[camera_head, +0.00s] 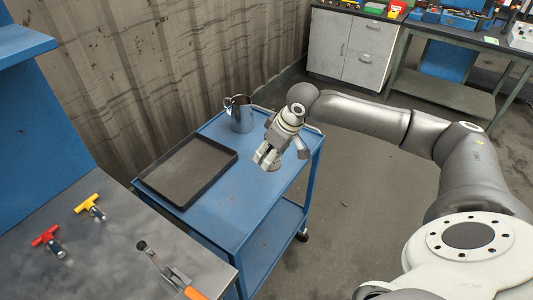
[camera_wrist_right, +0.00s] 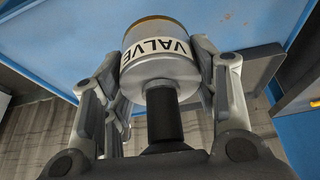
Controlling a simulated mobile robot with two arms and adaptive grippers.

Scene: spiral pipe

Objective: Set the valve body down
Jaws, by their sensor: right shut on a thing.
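The valve body (camera_wrist_right: 160,60) is a pale cylinder with a "VALVE" label and a dark stem. In the right wrist view it sits between the two fingers of my right gripper (camera_wrist_right: 165,75), which is shut on it. In the head view my right gripper (camera_head: 279,157) points down over the right side of the blue cart (camera_head: 240,189). There the valve body (camera_head: 272,165) is mostly hidden by the fingers. I cannot tell whether it touches the cart top. My left gripper is not in view.
A black tray (camera_head: 228,156) lies on the cart's left part, and a metal jug (camera_head: 239,114) stands at its back. A grey workbench (camera_head: 110,246) with a yellow-handled tool (camera_head: 91,207), a red-handled tool (camera_head: 48,241) and a clamp (camera_head: 172,272) is at front left. The cart's front top is clear.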

